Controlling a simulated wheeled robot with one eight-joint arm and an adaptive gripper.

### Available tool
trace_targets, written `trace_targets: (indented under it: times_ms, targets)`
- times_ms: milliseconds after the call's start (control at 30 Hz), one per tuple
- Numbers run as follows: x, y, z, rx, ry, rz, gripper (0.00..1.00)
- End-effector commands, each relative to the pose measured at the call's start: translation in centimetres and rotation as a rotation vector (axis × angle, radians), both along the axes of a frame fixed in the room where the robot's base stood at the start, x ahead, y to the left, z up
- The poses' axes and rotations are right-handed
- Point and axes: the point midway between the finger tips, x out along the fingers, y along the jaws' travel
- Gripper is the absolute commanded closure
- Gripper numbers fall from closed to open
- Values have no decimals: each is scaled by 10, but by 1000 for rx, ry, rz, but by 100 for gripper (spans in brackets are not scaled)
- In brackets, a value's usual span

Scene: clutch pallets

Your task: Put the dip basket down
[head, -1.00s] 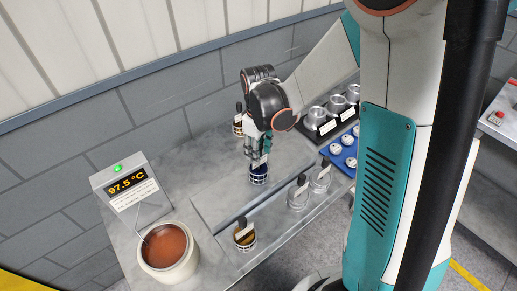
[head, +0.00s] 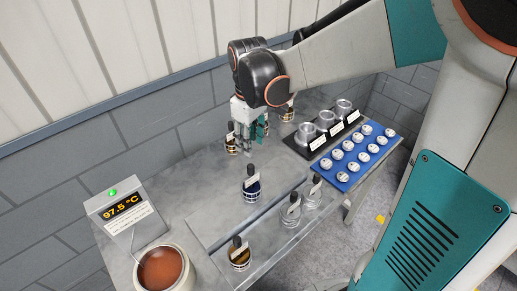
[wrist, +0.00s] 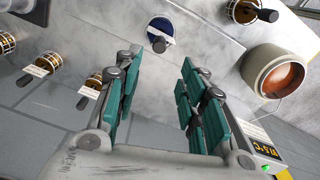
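A dip basket with dark blue contents (head: 251,191), a black upright handle and a white tag stands upright on the grey slab (head: 215,225). In the wrist view the blue basket (wrist: 160,30) shows beyond my fingertips, apart from them. My gripper (head: 247,148) is above and behind the basket in the head view. Its teal-padded fingers are spread with nothing between them, as the wrist view of my gripper (wrist: 158,75) shows.
A pot of brown liquid (head: 163,268) and a 97.5 °C display (head: 124,209) stand front left. An amber basket (head: 240,256) and two clear baskets (head: 291,212) line the front edge. More baskets (head: 231,145) stand behind; a blue tray (head: 343,184) and black tray (head: 297,147) lie right.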

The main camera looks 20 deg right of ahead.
Motion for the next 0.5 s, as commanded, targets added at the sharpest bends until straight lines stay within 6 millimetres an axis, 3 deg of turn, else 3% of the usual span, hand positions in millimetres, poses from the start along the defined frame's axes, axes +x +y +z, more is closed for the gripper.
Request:
trace_targets:
  times_ms: [300, 500]
  targets:
    - [-51, 0, 46, 21, -193, -176, 63]
    - [-86, 0, 65, 57, -329, -300, 63]
